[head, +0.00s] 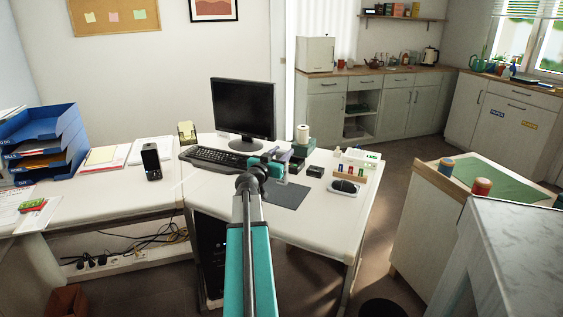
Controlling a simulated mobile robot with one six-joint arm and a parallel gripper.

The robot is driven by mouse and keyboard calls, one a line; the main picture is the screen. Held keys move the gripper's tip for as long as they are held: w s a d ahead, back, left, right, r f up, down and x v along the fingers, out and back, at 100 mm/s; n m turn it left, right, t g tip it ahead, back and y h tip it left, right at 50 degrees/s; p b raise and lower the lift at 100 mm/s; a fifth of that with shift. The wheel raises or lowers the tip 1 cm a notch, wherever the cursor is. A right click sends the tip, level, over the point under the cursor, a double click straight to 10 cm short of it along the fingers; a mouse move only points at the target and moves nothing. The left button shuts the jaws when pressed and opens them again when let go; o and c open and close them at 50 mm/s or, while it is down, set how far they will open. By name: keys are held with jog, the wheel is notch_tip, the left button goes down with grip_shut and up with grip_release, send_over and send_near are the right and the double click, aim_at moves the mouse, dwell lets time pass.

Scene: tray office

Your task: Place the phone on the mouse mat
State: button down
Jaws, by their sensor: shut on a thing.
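My gripper (272,167) is above the right desk, in front of the monitor, at the end of my teal arm. It is shut on a slim purple-grey thing (285,156) that looks like the phone; it is small and partly hidden by the gripper. The dark grey mouse mat (289,197) lies flat on the desk, below and in front of the gripper in the picture. My arm hides part of its left side. The visible part of the mat is bare. A black handset in a stand (152,163) is upright on the left desk.
A monitor (243,108) and a keyboard (215,159) stand behind the gripper. A white paper roll (302,134), a small black box (315,171) and a computer mouse on a pad (345,187) are right of it. Blue trays (45,140) stand far left.

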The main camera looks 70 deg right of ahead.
dwell(0.3)
jog(key=shift+f, duration=1.9)
jog(key=c, duration=1.1)
grip_release()
jog(key=shift+r, duration=0.25)
jog(key=a, duration=0.8)
jog(key=w+a, duration=0.1)
jog(key=a, duration=0.3)
jog(key=shift+w+f, duration=0.1)
